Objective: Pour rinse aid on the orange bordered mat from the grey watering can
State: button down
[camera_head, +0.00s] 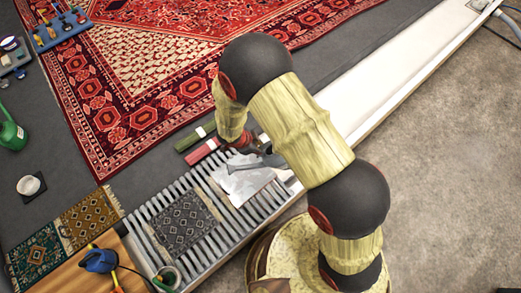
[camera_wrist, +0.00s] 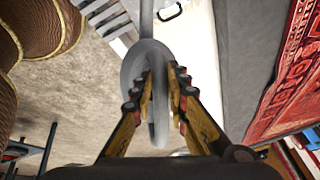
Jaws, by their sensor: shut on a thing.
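My gripper (camera_wrist: 158,88) is shut on the grey curved handle of the grey watering can (camera_wrist: 131,66) in the wrist view. In the head view my gripper (camera_head: 256,144) is partly hidden by my arm, and the grey can (camera_head: 247,160) shows only in part over the slatted grate. Two small mats lie at the lower left: one with an orange-brown border (camera_head: 90,217) and a teal one (camera_head: 35,257). A dark grey patterned mat (camera_head: 185,222) lies on the grate. I take the orange-brown one as the orange bordered mat, but the borders are small to judge.
The slatted grate (camera_head: 153,237) runs along a pale ledge. A green watering can (camera_head: 11,132) and white cup (camera_head: 30,186) stand left. Red and green bars (camera_head: 203,153) lie beyond the grate. A blue tool (camera_head: 100,260) is at the lower left. A large red rug (camera_head: 130,90) lies behind.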

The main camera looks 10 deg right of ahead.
jog(key=shift+w, duration=0.25)
jog(key=w+d+p, duration=0.4)
jog(key=w+d, duration=0.2)
jog(key=d, duration=0.3)
jog(key=w+d+p, duration=0.5)
jog(key=w+d, duration=0.1)
jog(key=d, duration=0.3)
jog(key=shift+w+d, duration=0.35)
jog(key=shift+d, duration=0.05)
dwell(2.0)
jog(key=shift+d+r, duration=0.1)
dwell(0.4)
